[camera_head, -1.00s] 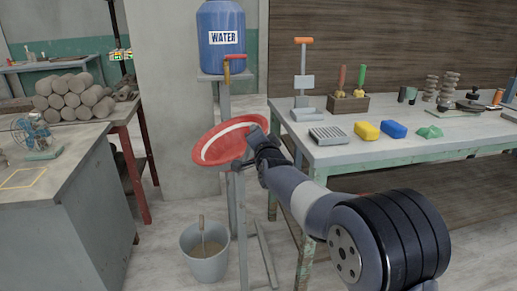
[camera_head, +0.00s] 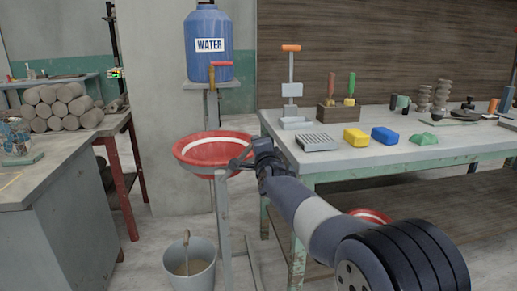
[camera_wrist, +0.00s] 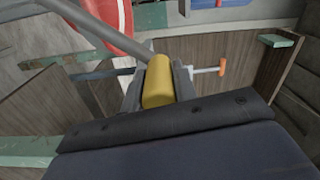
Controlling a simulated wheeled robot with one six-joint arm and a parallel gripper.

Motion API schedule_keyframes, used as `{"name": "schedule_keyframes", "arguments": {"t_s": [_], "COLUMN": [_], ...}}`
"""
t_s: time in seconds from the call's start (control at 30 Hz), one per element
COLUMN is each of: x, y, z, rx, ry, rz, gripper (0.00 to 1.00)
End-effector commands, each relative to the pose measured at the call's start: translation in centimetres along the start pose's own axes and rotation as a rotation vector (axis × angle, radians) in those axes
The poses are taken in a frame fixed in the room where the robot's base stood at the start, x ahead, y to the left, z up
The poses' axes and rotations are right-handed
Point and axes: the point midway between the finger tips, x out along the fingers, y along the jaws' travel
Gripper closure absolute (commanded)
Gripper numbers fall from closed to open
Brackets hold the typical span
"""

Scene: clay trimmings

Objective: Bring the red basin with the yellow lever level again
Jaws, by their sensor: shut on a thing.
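The red basin (camera_head: 213,138) with a white band sits on a grey stand below the water tap. Its rim looks near level, with the right side slightly higher in the picture. My gripper (camera_head: 246,162) is at the basin's right side. In the wrist view, my gripper (camera_wrist: 158,75) is shut on the yellow lever (camera_wrist: 158,88), with a grey rod running from it towards the red basin (camera_wrist: 108,22). The lever is hidden by my gripper in the head view.
A blue water container (camera_head: 209,45) stands above the basin. A bucket (camera_head: 189,268) is on the floor below it. The workbench (camera_head: 385,157) with tools and sponges is at right. Another red, white-banded object (camera_head: 370,215) shows partly behind my arm.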

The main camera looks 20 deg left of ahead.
Motion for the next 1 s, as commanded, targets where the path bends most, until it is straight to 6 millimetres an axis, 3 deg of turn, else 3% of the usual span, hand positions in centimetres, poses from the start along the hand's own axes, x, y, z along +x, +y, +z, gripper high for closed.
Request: {"name": "schedule_keyframes", "arguments": {"t_s": [0.2, 0.23, 0.47, 0.77, 1.0], "x": [0.0, 0.0, 0.0, -0.2, -2.6], "y": [0.3, 0.3, 0.2, 0.2, 0.2], "z": [-0.1, -0.1, -0.1, 0.0, 0.0], "rx": [0.003, 0.003, 0.002, 0.001, 0.0], "ry": [0.002, 0.002, 0.001, 0.0, 0.0], "rz": [0.005, 0.005, 0.004, 0.003, 0.003], "gripper": [1.0, 0.71, 0.52, 0.51, 0.51]}}
